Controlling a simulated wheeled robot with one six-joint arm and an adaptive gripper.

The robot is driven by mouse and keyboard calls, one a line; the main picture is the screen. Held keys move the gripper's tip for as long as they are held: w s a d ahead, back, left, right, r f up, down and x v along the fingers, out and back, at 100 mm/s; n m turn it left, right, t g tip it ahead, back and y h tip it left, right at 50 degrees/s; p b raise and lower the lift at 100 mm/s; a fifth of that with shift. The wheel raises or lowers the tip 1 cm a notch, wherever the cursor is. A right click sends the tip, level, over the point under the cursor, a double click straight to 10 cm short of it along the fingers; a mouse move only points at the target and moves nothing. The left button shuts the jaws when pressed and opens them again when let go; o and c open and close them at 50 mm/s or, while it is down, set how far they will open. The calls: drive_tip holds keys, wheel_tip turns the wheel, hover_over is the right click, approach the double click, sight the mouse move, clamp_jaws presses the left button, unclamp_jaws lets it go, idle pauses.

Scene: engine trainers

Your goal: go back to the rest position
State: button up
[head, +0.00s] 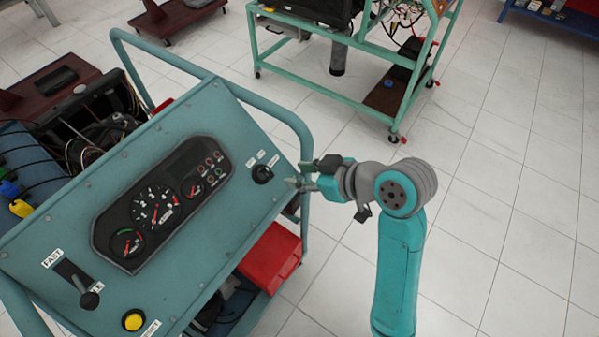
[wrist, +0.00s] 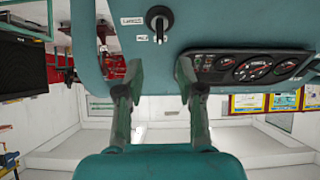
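My gripper (head: 291,182) is at the right edge of the teal control panel (head: 75,215), just right of the black rotary switch (head: 262,174). In the wrist view my gripper (wrist: 158,72) has its two fingers spread apart with nothing between them, so it is open and empty. The rotary switch (wrist: 158,22) shows there beyond the fingertips, apart from them. Whether a fingertip touches the panel I cannot tell.
The panel carries a gauge cluster (head: 160,204), a black lever (head: 80,288) and a yellow button (head: 133,320). A teal tube frame (head: 275,110) edges it. A red box (head: 268,258) sits below. Another engine stand (head: 335,92) is behind. The tiled floor at right is clear.

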idle(0.3)
drive_tip(key=s+d+f+m+t+h, duration=0.5)
drive_tip(key=s+d+f+m, duration=0.45)
drive_tip(key=s+f, duration=0.4)
drive_tip(key=s+d+r+t+h, duration=0.1)
drive_tip(key=s+d+r, duration=0.1)
drive_tip(key=s, duration=0.8)
drive_tip(key=s+d+r+m+t+h, duration=0.1)
drive_tip(key=s+d, duration=0.3)
drive_tip(key=s, duration=0.6)
drive_tip(key=shift+s+d+r+t+h, duration=0.3)
drive_tip(key=shift+r+t+h, duration=0.25)
drive_tip(key=shift+h, duration=0.25)
drive_tip(key=shift+s+f, duration=0.1)
